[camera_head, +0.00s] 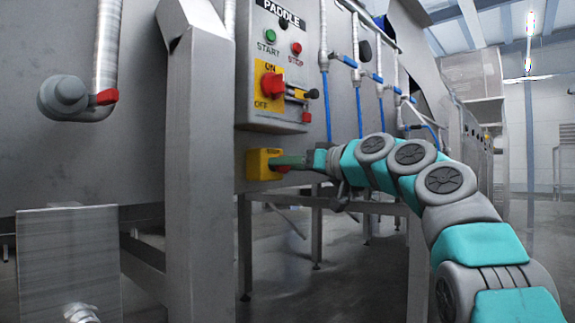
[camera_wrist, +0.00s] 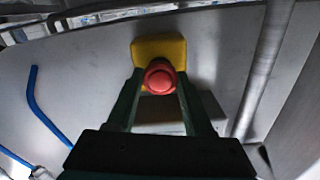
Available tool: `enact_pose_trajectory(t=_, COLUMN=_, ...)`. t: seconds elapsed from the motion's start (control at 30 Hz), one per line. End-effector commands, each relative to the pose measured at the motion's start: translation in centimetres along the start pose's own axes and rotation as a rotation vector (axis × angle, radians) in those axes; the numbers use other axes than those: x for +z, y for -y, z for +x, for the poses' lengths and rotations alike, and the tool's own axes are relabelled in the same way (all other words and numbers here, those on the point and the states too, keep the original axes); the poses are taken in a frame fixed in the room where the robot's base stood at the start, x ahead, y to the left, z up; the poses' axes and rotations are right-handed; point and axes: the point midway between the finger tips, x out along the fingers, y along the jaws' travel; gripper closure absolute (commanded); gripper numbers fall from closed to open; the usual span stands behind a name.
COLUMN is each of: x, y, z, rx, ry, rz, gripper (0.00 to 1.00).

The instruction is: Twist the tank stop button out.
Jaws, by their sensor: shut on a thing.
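The tank stop button is a red round knob (camera_wrist: 160,77) on a yellow box (camera_head: 253,166) fixed to the side of the grey tank, below the control panel. In the wrist view the yellow box (camera_wrist: 146,48) shows behind the knob. My gripper (camera_head: 283,163) reaches in from the right at the box. Its two dark green fingers (camera_wrist: 160,86) lie one on each side of the red knob and are shut on it. In the head view the fingers hide most of the knob.
The paddle panel (camera_head: 247,109) sits above the box, with green and red buttons and a red rotary switch (camera_head: 272,85). A grey upright post (camera_head: 202,170) stands left of it. Blue hoses (camera_head: 359,112) hang to the right. A pipe with a red-handled valve (camera_head: 107,97) is at upper left.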

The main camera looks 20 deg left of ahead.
Motion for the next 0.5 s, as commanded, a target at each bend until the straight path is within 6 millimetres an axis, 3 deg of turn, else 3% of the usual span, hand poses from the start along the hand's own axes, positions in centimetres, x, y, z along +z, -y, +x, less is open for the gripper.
enact_pose_trajectory(t=0.1, x=0.01, y=-0.01, z=0.0, rx=0.0, ry=0.0, rz=0.0, gripper=1.0)
enact_pose_trajectory(t=0.5, x=-0.09, y=0.16, z=0.06, rx=-0.002, ry=0.001, rz=0.07, gripper=1.0)
